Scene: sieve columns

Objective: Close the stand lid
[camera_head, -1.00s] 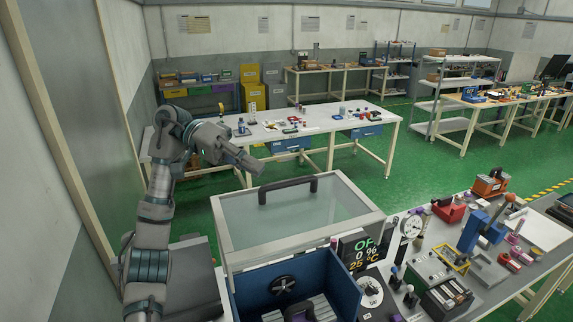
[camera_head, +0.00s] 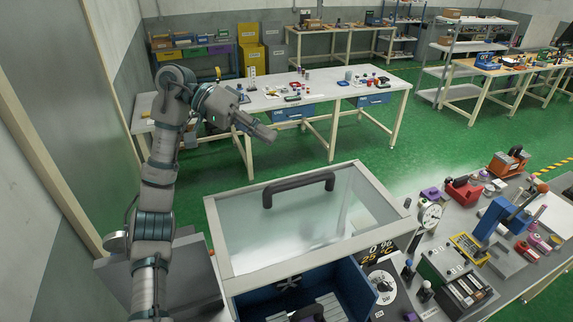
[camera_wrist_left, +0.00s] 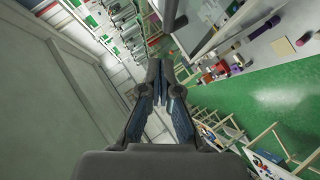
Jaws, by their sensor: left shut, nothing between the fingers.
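The stand lid (camera_head: 300,222) is a clear panel in a pale frame with a dark bar handle (camera_head: 299,187) near its far edge. It stands raised and tilted above the blue-walled stand (camera_head: 352,290), whose inside shows below the lid's near edge. My left gripper (camera_head: 268,134) is shut and empty, up and beyond the handle in the picture and apart from it. Its closed fingers also show in the left wrist view (camera_wrist_left: 157,70). My right gripper is not in view.
A wall (camera_head: 55,120) runs along the left. Green floor lies open behind the stand.

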